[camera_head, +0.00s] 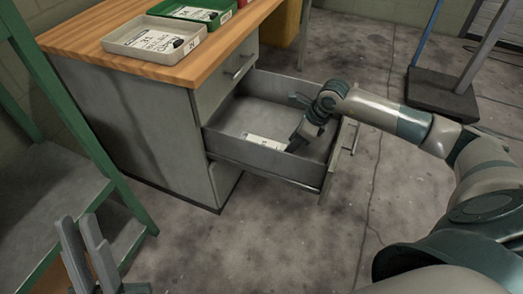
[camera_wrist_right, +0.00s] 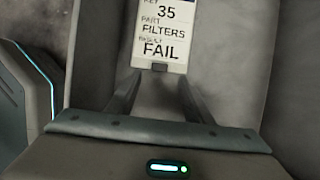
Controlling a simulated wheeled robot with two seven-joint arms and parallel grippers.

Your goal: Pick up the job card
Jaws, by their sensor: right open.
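A white job card (camera_head: 265,142) lies flat on the floor of the open grey drawer (camera_head: 262,84). In the right wrist view the card (camera_wrist_right: 162,32) reads "35", "PART FILTERS" and "FAIL"; its top is cut off. My right gripper (camera_head: 292,146) reaches down into the drawer at the card's right end. In the right wrist view its two fingers (camera_wrist_right: 160,88) are apart, with the card's near edge just ahead of the gap between the tips. Contact cannot be told. My left gripper (camera_head: 82,220) is empty at the lower left, fingers slightly apart, far from the drawer.
The wooden bench top (camera_head: 85,45) above the drawer carries a beige tray (camera_head: 118,46) and a green tray (camera_head: 228,14), each holding a card. A green-framed shelf (camera_head: 75,125) stands at left. The drawer's front and side walls surround my right gripper. Open floor lies in front.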

